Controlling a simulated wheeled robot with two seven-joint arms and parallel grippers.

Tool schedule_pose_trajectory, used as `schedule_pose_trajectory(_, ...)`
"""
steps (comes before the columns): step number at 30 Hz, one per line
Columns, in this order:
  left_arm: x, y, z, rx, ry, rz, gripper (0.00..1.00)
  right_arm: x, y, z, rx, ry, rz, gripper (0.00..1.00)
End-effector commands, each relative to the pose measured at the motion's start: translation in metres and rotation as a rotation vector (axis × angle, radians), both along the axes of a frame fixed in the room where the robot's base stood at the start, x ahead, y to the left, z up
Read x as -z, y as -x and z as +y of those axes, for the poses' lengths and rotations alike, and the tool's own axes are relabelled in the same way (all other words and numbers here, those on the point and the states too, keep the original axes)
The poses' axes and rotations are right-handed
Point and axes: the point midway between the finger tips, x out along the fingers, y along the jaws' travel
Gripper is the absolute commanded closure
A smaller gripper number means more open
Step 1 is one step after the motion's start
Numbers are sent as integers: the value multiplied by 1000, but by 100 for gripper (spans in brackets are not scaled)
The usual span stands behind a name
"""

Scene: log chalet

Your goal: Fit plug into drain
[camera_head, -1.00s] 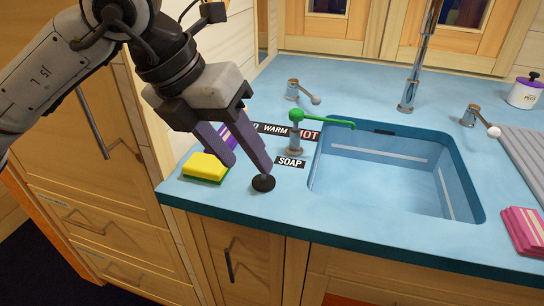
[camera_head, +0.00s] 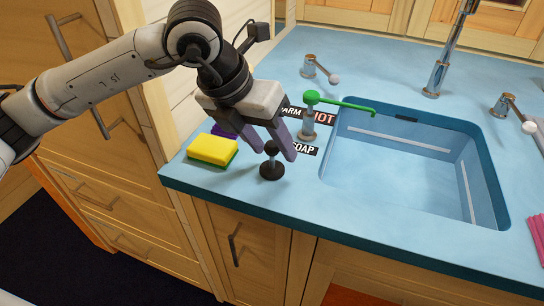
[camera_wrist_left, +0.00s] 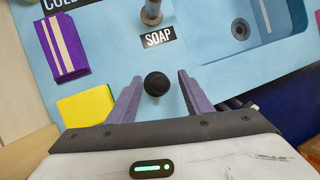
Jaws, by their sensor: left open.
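The plug (camera_head: 271,168) is black, with a round base and an upright knob. It stands on the blue counter left of the sink, near the front edge. My left gripper (camera_head: 274,152) is open, with its two purple fingers on either side of the plug's knob. In the left wrist view the plug (camera_wrist_left: 156,84) is between the open fingers, with a gap to each. The sink (camera_head: 400,170) is to the right. A dark round spot in the sink, possibly the drain (camera_wrist_left: 240,29), shows in the left wrist view. In the head view no drain can be made out.
A yellow and green sponge (camera_head: 212,150) lies left of the plug, by a purple item (camera_wrist_left: 64,45). A tall tap (camera_head: 437,75) and two handles stand behind. Pink cloth is at the right edge.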

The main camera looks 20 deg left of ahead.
Motion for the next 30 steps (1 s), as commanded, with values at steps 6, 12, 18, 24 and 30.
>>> schedule_pose_trajectory(6,10,-3,-3,1,0,0,54,1,-3,-1,2,2,-2,69)
schedule_pose_trajectory(12,9,-3,-3,1,1,0,66,0,-3,-2,3,2,-3,69)
schedule_pose_trajectory(18,9,-3,-3,1,1,0,98,0,-3,-2,2,3,-5,69)
schedule_pose_trajectory(24,9,-3,-3,1,1,-1,98,-1,-4,-2,3,2,-7,69)
schedule_pose_trajectory(30,0,-4,-3,1,1,-3,98,-3,-5,-1,2,1,-10,69)
